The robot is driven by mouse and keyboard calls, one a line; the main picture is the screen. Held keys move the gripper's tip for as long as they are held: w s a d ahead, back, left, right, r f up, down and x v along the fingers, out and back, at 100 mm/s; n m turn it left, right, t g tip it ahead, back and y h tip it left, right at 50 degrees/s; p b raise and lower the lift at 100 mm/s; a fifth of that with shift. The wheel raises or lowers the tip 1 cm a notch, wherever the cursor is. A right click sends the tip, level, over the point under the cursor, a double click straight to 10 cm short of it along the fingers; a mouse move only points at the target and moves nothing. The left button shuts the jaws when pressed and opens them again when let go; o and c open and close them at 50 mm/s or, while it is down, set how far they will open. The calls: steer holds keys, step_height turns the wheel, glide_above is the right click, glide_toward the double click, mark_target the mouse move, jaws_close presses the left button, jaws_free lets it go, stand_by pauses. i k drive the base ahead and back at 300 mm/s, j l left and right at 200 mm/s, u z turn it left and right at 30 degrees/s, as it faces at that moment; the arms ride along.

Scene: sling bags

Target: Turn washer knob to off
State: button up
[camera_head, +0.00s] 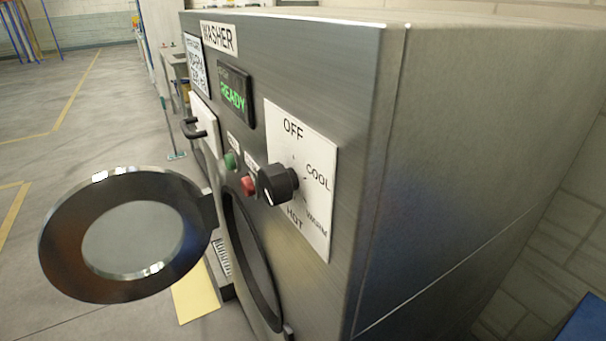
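The black washer knob (277,185) sticks out from a white dial plate (316,180) on the washer's brushed-metal front. The washer (300,60) shows a green READY display (235,93). My gripper is not in view, and nothing touches the knob.
The round washer door (60,240) stands open, jutting left below the controls. A green button (230,160) and a red button (249,185) sit left of the knob. A black handle (193,128) protrudes further along. Open floor (75,150) lies left.

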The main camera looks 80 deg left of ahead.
mark_target(278, 183)
steer(key=u, duration=1.65)
steer(key=i+j+z, duration=0.2)
steer(key=j+z, duration=0.15)
steer(key=j, duration=0.2)
steer(key=i+j+z, duration=0.2)
steer(key=j, duration=0.15)
